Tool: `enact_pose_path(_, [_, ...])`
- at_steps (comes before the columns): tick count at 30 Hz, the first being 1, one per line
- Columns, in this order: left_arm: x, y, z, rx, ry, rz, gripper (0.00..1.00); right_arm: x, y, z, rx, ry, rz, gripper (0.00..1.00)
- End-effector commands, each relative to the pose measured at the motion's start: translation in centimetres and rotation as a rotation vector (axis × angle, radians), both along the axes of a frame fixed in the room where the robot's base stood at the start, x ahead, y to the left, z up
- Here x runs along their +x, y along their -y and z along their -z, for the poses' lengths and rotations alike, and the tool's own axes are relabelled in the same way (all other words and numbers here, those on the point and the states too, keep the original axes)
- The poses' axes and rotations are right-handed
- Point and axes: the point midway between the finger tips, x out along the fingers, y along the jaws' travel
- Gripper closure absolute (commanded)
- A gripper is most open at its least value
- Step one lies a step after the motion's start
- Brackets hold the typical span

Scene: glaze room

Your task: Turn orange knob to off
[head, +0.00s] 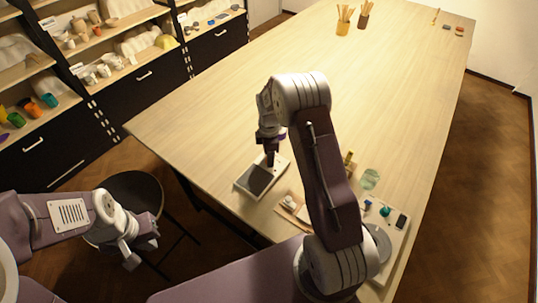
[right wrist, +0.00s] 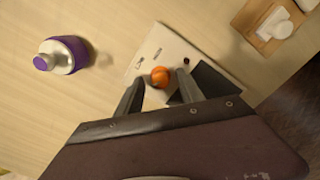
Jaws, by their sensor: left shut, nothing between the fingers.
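The orange knob (right wrist: 160,76) sits on a pale panel (right wrist: 158,48) with small slots and a dark section at its side. The panel also shows in the head view (head: 243,184), lying near the table's left edge, and the knob is hidden there. My right gripper (right wrist: 160,80) is open, with one finger on each side of the knob; I cannot tell whether they touch it. In the head view, my right gripper (head: 270,160) is just above the panel. My left gripper (head: 137,252) is shut and empty, off the table at lower left.
A small wooden board with a white piece (right wrist: 275,22) is on the other side. A glass (head: 370,179) stands right of my right arm. A dark stool (head: 133,190) is by the table. The far tabletop is mostly clear.

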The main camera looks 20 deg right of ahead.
Motion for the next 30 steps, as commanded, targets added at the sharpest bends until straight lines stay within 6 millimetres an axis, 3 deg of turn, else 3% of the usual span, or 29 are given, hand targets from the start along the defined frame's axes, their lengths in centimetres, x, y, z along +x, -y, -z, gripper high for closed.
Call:
enact_pose_path(5, [0.0, 0.0, 0.6, 0.0, 0.0, 0.0, 1.0, 0.1, 0.0, -1.7, 0.0, 0.005, 0.0, 0.55])
enact_pose_path(12, [0.0, 0.0, 1.5, 0.0, 0.0, 0.0, 1.0, 0.1, 0.0, -7.0, 0.0, 0.006, 0.0, 0.55])
enact_pose_path(15, [0.0, 0.0, 1.5, 0.0, 0.0, 0.0, 1.0, 0.0, 0.0, -8.3, -0.001, 0.003, 0.0, 0.55])
enact_pose_path(30, [0.0, 0.0, 1.5, 0.0, 0.0, 0.0, 1.0, 0.0, 0.0, -9.1, 0.0, 0.0, 0.0, 0.55])
